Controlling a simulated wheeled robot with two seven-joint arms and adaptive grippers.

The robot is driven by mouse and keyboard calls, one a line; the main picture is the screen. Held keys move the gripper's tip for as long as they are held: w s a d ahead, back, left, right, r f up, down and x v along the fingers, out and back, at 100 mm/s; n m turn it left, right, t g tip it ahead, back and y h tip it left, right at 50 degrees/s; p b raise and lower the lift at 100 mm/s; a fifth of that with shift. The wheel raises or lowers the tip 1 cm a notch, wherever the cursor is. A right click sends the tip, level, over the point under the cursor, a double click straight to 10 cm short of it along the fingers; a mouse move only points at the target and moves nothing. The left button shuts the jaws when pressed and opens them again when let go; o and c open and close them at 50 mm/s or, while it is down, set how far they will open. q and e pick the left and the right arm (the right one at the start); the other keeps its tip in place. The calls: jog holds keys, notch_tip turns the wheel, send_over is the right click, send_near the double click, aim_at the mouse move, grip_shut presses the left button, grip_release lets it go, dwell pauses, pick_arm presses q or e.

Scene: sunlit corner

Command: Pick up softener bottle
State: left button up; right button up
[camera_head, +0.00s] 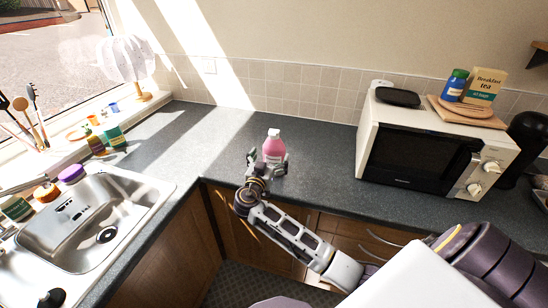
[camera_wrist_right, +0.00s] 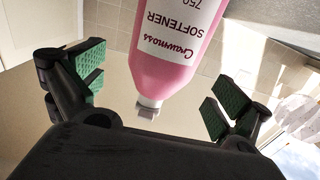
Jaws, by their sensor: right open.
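The pink softener bottle (camera_head: 273,147) with a white cap stands upright on the dark counter, in the corner area left of the microwave. My right gripper (camera_head: 266,163) is at the bottle, its fingers open on either side of it. In the right wrist view the bottle (camera_wrist_right: 178,45) appears upside down with its label facing the camera. It lies between the open green-padded fingers of the right gripper (camera_wrist_right: 152,92), with visible gaps to both pads. My left gripper is not in view.
A steel sink (camera_head: 130,200) is at the left. The counter (camera_head: 205,130) left of the bottle is clear.

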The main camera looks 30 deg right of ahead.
aim_at(274, 131)
jog(key=shift+p+x, duration=0.65)
jog(key=shift+x, duration=0.6)
jog(key=shift+p+x, duration=0.4)
jog(key=shift+x, duration=0.95)
jog(key=shift+w+a, duration=0.1)
jog(key=shift+w, duration=0.05)
jog(key=shift+r, duration=0.1)
jog(key=c, duration=1.5)
jog(key=shift+r+b, duration=0.85)
jog(key=shift+r, duration=4.15)
